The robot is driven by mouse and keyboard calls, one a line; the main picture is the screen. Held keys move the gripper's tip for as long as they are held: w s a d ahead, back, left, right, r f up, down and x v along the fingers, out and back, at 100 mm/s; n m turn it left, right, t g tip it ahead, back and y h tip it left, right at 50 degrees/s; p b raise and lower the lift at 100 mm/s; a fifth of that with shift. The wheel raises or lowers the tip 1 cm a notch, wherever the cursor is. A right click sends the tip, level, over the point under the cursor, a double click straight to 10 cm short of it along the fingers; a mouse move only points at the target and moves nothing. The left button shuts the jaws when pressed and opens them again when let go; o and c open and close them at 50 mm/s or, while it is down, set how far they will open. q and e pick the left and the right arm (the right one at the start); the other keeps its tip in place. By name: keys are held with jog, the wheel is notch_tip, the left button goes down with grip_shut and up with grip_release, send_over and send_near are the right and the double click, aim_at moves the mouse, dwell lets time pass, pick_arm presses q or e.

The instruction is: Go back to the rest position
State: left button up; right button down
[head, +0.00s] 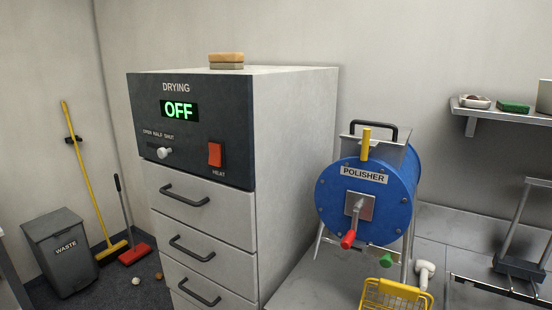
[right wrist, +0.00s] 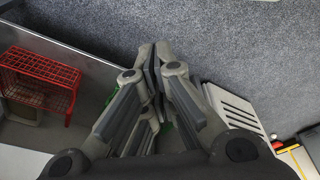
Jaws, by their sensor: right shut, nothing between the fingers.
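My right gripper (right wrist: 155,62) shows in the right wrist view, its two dark-padded fingers closed together at the tips with nothing between them. It hangs over a grey speckled floor (right wrist: 200,35) beside the edge of a grey surface. My left gripper is in neither view, and no gripper shows in the head view.
The drying cabinet (head: 190,130) reads OFF. A blue polisher (head: 385,190) stands on the grey counter (head: 300,280) near a yellow basket (head: 397,297). A waste bin (head: 62,250) stands left. A red wire basket (right wrist: 40,72) lies left of my right gripper.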

jog(key=s+d+f+g, duration=0.1)
jog(key=s+d+f, duration=0.1)
jog(key=s+f, duration=0.9)
jog(key=shift+s+d+f, duration=0.15)
jog(key=shift+s+d, duration=0.15)
jog(key=shift+s, duration=1.35)
